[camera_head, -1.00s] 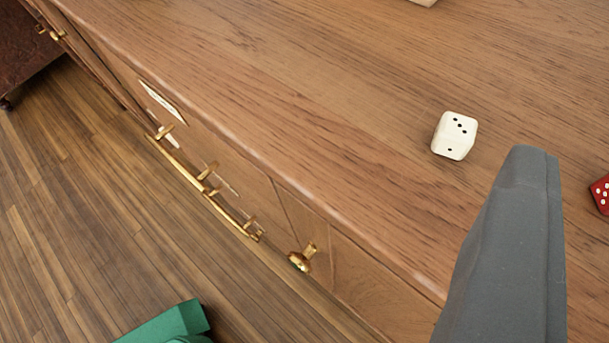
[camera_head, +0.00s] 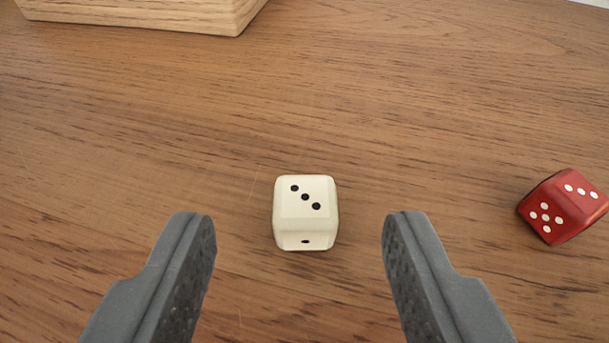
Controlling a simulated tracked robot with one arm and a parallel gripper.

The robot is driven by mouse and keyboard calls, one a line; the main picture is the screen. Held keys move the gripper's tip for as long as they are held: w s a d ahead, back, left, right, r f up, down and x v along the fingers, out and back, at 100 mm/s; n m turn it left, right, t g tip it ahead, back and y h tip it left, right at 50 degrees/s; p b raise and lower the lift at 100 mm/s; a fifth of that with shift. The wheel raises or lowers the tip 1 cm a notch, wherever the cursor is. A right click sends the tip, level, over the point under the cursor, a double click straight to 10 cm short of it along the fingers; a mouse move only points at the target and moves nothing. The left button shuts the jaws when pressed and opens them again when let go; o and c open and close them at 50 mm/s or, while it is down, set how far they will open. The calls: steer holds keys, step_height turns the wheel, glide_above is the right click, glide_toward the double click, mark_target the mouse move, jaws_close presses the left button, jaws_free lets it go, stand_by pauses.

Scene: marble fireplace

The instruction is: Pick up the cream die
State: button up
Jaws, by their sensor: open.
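The cream die (camera_head: 305,213) sits on the wooden top, with three black pips on its upper face and one on the face toward me. My gripper (camera_head: 300,225) is open, with one grey finger to the left of the die and one to the right. There is a clear gap between the die and each finger, and neither appears to touch it. The die lies near the middle between the fingertips, in line with them or slightly beyond; the exact depth is hard to tell.
A red die (camera_head: 564,207) with white pips rests tilted-looking on the wooden surface (camera_head: 400,110), right of the right finger. A pale wooden block or box (camera_head: 150,14) stands at the back left. The surface around the cream die is clear.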

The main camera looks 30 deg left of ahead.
mark_target(307, 196)
steer(key=b+x, duration=0.1)
steer(key=x, duration=0.4)
steer(key=shift+d+f, duration=0.15)
jaws_close()
steer(key=shift+r, duration=0.7)
step_height(307, 196, up, 3)
steer(key=shift+f+p, duration=0.1)
steer(key=shift+p, duration=0.6)
steer(key=s+a, duration=0.2)
steer(key=s, duration=0.5)
steer(key=s+a, duration=0.3)
steer(key=s, duration=0.5)
steer(key=shift+r+p, duration=0.3)
steer(key=shift+r, duration=0.2)
steer(key=shift+a, duration=0.1)
